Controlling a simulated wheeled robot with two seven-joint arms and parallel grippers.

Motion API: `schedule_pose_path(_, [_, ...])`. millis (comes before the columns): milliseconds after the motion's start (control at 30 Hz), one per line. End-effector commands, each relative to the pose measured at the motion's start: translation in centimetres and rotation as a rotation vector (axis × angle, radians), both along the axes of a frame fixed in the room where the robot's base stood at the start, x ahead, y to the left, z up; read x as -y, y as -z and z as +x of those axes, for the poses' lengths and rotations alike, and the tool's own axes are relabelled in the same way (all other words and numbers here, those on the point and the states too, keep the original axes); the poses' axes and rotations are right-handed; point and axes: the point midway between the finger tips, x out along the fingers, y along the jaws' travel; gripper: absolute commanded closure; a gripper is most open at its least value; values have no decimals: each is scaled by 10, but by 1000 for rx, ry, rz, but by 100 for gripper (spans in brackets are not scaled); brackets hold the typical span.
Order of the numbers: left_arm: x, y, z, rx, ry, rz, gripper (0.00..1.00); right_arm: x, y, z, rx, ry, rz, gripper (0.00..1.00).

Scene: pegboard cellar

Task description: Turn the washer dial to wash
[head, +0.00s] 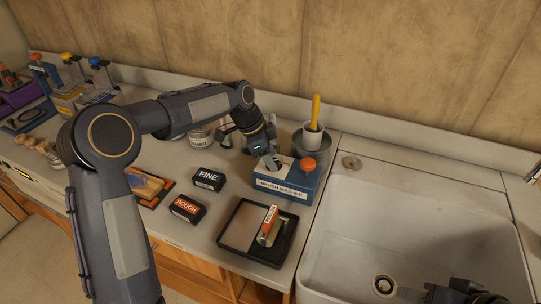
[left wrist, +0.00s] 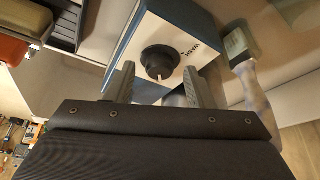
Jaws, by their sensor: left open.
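The brush washer (head: 287,188) is a blue box with a pale top panel and an orange knob (head: 308,165), standing left of the sink. In the left wrist view the washer (left wrist: 195,18) shows a round black dial (left wrist: 158,58) on its pale panel. A white mark on the dial points toward the bottom of the picture, while the word WASH is printed to the dial's right. My left gripper (head: 271,161) is open at the panel; in the wrist view its fingers (left wrist: 158,82) stand either side of the dial, and contact cannot be told. My right gripper (head: 458,293) is partly visible low over the sink, its jaws unclear.
A black tray (head: 229,238) holding an orange-and-white item (head: 268,224) lies in front of the washer. The FINE (head: 209,179) and ROUGH (head: 187,208) blocks lie to the left. A cup with a yellow handle (head: 315,112) stands behind. The white sink (head: 420,225) is right.

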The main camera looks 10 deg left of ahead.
Motion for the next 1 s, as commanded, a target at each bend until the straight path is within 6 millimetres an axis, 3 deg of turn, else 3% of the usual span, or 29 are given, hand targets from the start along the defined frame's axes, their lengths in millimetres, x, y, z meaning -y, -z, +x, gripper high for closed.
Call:
schedule_pose_path(300, [1, 4, 0, 0, 0, 0, 52, 0, 0, 0, 0, 0, 0, 64])
schedule_pose_path(667, [1, 4, 0, 1, -1, 0, 95, 0, 0, 0, 0, 0, 0, 64])
schedule_pose_path(1000, [2, 5, 0, 3, -59, 1, 95, 0, 6, 0, 0, 0, 0, 64])
